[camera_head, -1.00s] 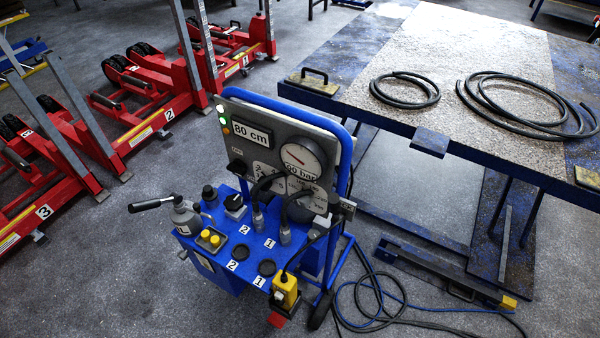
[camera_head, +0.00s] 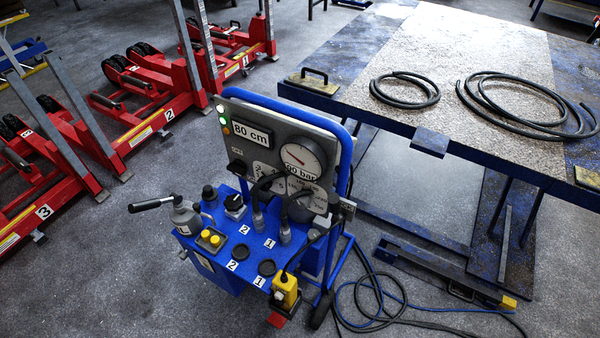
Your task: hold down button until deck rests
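A blue control trolley (camera_head: 222,258) stands in the middle of the head view. Its grey panel (camera_head: 318,142) carries a display (camera_head: 252,135) reading "80 cm" and a round gauge (camera_head: 303,157) with a label ending in "90 bar". Small lamps (camera_head: 222,109) sit at the panel's left edge. A box with two yellow buttons (camera_head: 211,238) is on the trolley top. A yellow box (camera_head: 285,291) is at its front right corner. The lift table's deck (camera_head: 440,60) is at the upper right, raised above the floor. Neither of my grippers shows.
Red numbered jacks (camera_head: 140,85) stand at the left. Two coiled black hoses (camera_head: 405,90) and a black-handled plate (camera_head: 313,82) lie on the deck. Cables (camera_head: 375,300) loop over the floor right of the trolley. The floor at the lower left is clear.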

